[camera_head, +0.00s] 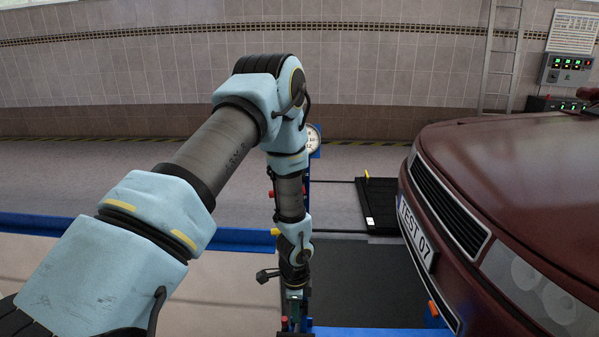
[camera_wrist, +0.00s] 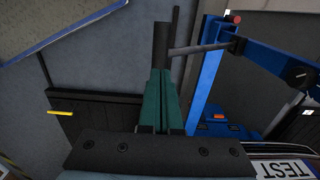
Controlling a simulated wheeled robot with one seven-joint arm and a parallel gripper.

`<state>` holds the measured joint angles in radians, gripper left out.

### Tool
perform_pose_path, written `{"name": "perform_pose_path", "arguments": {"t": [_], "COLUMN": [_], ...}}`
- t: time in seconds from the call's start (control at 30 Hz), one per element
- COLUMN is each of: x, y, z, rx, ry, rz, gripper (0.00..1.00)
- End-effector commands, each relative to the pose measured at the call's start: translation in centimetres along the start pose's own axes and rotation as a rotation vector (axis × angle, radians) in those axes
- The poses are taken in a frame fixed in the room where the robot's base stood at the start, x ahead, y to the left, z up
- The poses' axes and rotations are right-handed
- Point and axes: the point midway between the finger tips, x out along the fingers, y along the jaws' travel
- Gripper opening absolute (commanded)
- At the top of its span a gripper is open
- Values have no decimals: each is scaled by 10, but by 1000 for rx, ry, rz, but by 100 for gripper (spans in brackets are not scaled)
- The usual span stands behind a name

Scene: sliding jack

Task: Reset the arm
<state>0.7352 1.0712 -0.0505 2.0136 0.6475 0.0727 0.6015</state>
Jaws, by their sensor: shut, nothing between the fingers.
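My arm reaches forward from the lower left in the head view, then bends down at the elbow. My gripper (camera_head: 292,323) is low at the bottom edge, pointing down, small and partly cut off. In the wrist view its green fingers (camera_wrist: 157,85) are together with nothing held between them. A blue jack frame (camera_wrist: 205,80) stands just right of the fingers, with a blue beam (camera_wrist: 275,60) running right. A grey rod (camera_wrist: 200,47) runs from the frame toward the fingertips; whether it touches them I cannot tell.
A dark red car (camera_head: 520,170) with a TEST 07 plate (camera_head: 416,232) fills the right side. A round gauge (camera_head: 313,140) shows behind my arm. A blue rail (camera_head: 40,223) crosses at left. A ladder (camera_head: 502,55) and control box (camera_head: 567,68) are at the back wall. The left floor is clear.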

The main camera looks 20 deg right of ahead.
Motion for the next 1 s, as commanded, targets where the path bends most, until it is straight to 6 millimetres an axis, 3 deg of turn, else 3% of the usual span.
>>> {"name": "perform_pose_path", "arguments": {"t": [0.1, 0.57, 0.67, 0.77, 0.9, 1.0], "x": [-13, -13, -23, -51, -114, -159], "y": [0, 0, -4, -14, -22, -16], "z": [0, 0, 8, 28, 78, 117], "rx": [0, -2, -43, -161, -445, -675], "ry": [0, 0, -2, -10, -22, -25], "rz": [0, -1, -8, -27, -63, -84], "gripper": [0, 0, 0, 0, 0, 0]}}
